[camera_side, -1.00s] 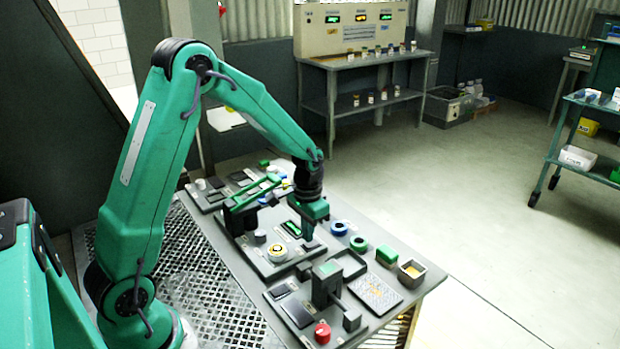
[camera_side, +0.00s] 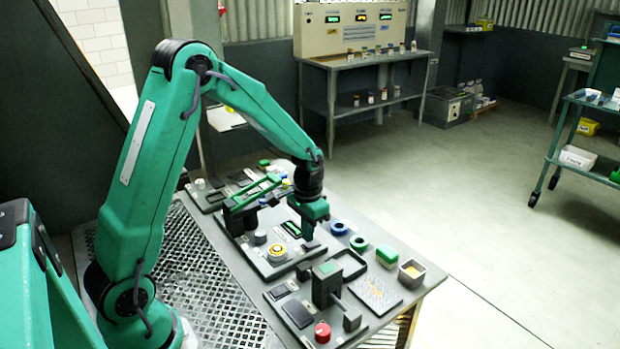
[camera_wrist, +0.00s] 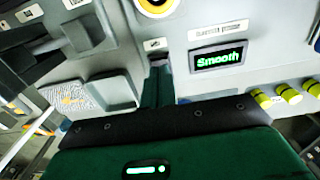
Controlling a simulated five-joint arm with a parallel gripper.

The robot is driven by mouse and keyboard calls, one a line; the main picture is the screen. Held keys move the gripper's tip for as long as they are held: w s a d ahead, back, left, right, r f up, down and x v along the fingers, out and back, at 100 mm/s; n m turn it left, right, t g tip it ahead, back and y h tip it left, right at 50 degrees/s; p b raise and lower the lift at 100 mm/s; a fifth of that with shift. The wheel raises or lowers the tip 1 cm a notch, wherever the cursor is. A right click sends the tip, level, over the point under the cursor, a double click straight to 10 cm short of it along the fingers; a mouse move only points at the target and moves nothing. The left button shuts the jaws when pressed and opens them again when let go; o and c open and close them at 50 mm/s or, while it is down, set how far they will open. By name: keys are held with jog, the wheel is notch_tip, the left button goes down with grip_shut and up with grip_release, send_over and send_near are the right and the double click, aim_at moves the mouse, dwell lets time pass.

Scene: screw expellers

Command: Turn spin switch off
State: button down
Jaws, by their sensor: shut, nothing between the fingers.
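My gripper (camera_side: 308,236) points down over the grey machine panel (camera_side: 262,262), just right of a small lit display. In the wrist view my gripper's dark green fingers (camera_wrist: 159,72) are together, with nothing seen between them. Their tips are at a small dark fitting below a small label (camera_wrist: 155,44), too small to read. This fitting may be the spin switch; the fingers mostly cover it, so I cannot tell its position or whether they touch it. The display (camera_wrist: 217,58) reads "Smooth" in green. A yellow-ringed round dial (camera_side: 278,252) sits on the panel.
A green-armed fixture (camera_side: 250,196) stands left.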

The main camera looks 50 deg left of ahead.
aim_at(308, 245)
jog(key=shift+f, duration=0.95)
dwell(1.0)
jog(key=shift+r, duration=3.55)
jog(key=s+d+r+t, duration=0.2)
jog(key=s+d+r, duration=0.2)
jog(key=s+r, duration=0.3)
jog(key=s+d+r+t, duration=0.3)
jog(key=s+r, duration=0.5)
jog(key=s, duration=0.4)
jog(key=shift+d+t, duration=0.3)
jog(key=shift+d, duration=0.45)
